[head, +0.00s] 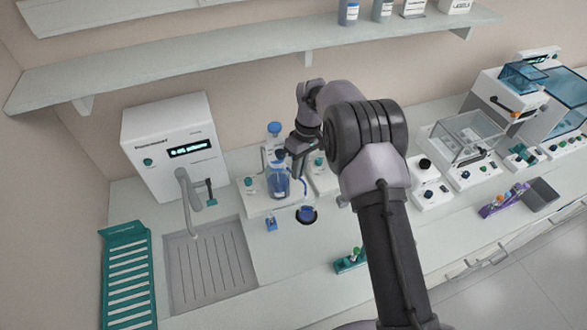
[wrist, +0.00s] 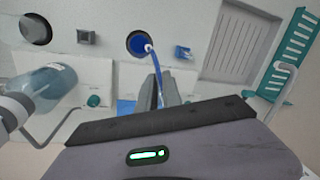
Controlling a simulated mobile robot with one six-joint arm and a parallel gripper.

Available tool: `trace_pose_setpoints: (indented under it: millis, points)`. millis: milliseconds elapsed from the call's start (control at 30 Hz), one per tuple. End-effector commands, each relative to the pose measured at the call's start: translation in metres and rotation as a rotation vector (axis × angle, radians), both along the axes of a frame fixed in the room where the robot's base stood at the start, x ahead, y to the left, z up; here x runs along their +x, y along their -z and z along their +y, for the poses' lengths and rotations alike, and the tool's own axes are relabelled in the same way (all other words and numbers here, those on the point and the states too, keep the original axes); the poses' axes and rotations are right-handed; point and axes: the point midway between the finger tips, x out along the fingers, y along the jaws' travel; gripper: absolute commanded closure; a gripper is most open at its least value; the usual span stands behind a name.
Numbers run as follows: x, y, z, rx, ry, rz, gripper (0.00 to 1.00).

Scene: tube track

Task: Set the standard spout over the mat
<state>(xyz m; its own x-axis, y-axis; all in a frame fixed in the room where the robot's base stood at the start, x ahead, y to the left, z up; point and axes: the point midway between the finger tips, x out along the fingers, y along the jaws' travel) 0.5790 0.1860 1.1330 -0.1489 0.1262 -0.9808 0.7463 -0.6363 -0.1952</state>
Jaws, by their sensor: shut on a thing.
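My gripper (wrist: 158,82) is shut on a thin blue tube (wrist: 152,62), which I take to be the standard spout. In the wrist view the tube rises from between the fingers and bends at its top; its far end lies in line with a round dark mat with a blue middle (wrist: 131,41). Whether it touches or hangs above, I cannot tell. In the head view the gripper (head: 297,165) is beside a clear bottle of blue liquid (head: 279,187), and the mat (head: 307,216) lies on the bench in front.
A small blue block (head: 271,224) lies left of the mat. The sink (head: 210,265) with its tap (head: 187,200), a teal rack (head: 128,280) and a white instrument (head: 172,145) stand to the left. A green tube holder (head: 350,261) is at the front; scales and other devices stand right.

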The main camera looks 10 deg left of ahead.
Motion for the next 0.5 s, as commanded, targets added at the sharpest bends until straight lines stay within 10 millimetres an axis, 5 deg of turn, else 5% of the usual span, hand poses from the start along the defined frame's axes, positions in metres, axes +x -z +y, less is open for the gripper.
trace_pose_setpoints:
  millis: [500]
  points:
    - [0.0105,-0.0012,-0.0060,0.002,-0.124,-0.003,1.00]
